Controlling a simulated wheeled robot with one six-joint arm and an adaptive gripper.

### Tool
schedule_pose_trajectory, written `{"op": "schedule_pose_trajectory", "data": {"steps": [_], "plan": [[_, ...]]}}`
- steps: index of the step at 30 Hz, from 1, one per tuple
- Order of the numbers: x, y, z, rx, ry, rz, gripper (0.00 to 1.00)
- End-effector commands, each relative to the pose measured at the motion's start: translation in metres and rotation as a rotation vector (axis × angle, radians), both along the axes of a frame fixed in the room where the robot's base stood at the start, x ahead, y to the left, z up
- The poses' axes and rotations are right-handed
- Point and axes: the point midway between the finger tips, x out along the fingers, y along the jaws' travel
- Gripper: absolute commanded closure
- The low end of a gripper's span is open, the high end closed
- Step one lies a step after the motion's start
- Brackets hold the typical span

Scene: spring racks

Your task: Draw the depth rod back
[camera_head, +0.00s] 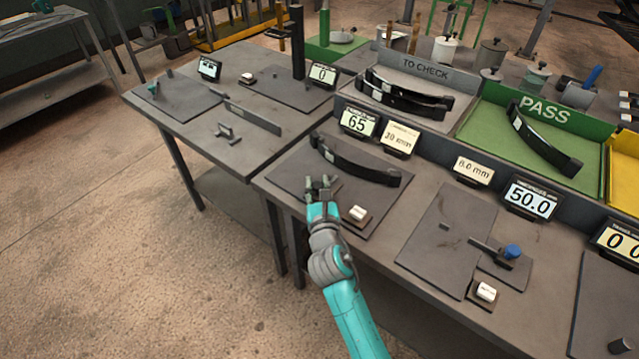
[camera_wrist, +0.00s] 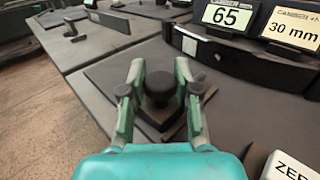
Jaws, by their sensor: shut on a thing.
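My gripper (camera_head: 320,183) is over the left part of the station plate with the 65 readout. In the wrist view my gripper (camera_wrist: 159,75) has its two fingers on either side of a dark round knob (camera_wrist: 160,88), shut on it. The knob stands on a small dark block on the plate; it looks like the depth rod's knob, but the rod itself is hard to make out. A dark curved leaf spring (camera_head: 355,165) lies just behind the gripper and also shows in the wrist view (camera_wrist: 250,62).
The readout (camera_head: 359,121) shows 65, beside a 30 mm card (camera_head: 400,138). A white zero button (camera_head: 358,213) sits just right of my gripper. Further right are a blue knob (camera_head: 512,251) and a 50.0 readout (camera_head: 531,199). TO CHECK and PASS trays stand behind.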

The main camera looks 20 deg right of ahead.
Motion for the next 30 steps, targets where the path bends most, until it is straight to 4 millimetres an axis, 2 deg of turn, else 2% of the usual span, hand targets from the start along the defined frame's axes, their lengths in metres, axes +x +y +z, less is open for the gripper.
{"op": "schedule_pose_trajectory", "data": {"steps": [1,2,4,13,17,20,30], "plan": [[-0.002,0.004,-0.001,0.001,0.000,0.008,1.00],[-0.002,0.004,-0.001,0.001,0.001,0.008,0.61],[-0.001,0.003,-0.001,0.001,0.001,0.007,0.44],[-0.001,0.002,-0.001,0.001,0.001,0.005,0.44],[-0.008,0.003,-0.002,0.000,0.002,0.005,0.44],[-0.019,0.005,-0.002,0.000,0.002,0.006,0.44],[-0.082,0.016,-0.002,0.000,0.003,0.007,0.44]]}}
